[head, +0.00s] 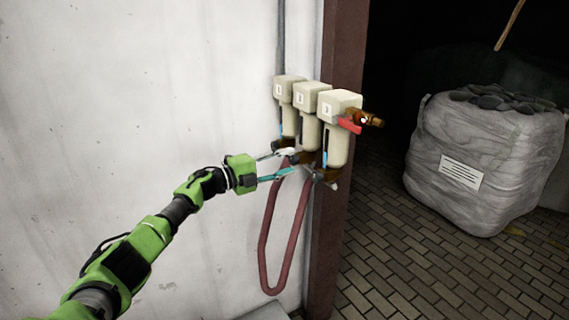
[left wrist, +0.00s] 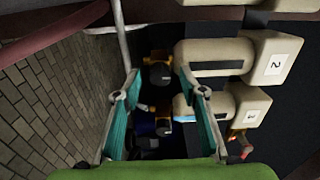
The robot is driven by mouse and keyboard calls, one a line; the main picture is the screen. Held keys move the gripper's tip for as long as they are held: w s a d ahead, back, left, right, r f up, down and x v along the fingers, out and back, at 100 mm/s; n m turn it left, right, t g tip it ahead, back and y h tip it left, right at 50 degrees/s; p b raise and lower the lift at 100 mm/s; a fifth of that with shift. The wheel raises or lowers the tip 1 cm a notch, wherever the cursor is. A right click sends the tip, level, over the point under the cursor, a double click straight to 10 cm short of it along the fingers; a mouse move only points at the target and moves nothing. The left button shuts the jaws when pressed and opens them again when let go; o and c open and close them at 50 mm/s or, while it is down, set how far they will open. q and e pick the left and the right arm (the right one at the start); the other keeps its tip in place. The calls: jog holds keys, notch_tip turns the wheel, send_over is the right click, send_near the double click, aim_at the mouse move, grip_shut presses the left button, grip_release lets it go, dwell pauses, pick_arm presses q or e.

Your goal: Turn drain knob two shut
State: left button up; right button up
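Three cream filter units numbered 1, 2 and 3 hang in a row on the wall in the head view. The middle one is unit two (head: 307,103), which also shows in the left wrist view (left wrist: 215,58), lying sideways with its label. Drain knob two (left wrist: 158,74) is a dark round piece at its lower end. My left gripper (head: 291,161) is open below the units, its fingers apart. In the left wrist view (left wrist: 160,80) its fingertips lie on either side of knob two; I cannot tell whether they touch it. My right gripper is out of view.
Unit three (head: 338,125) stands close beside, with its own drain knob (left wrist: 163,127) and a red-handled brass valve (head: 352,124). A red hose (head: 264,235) loops down below. A wrapped sack (head: 485,160) stands on the brick floor at right.

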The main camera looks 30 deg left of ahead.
pick_arm(q)
jog(key=shift+s+a+f, duration=0.1)
jog(key=shift+s+a, duration=0.2)
jog(key=shift+s, duration=0.1)
jog(key=v, duration=1.1)
jog(key=shift+s, duration=0.1)
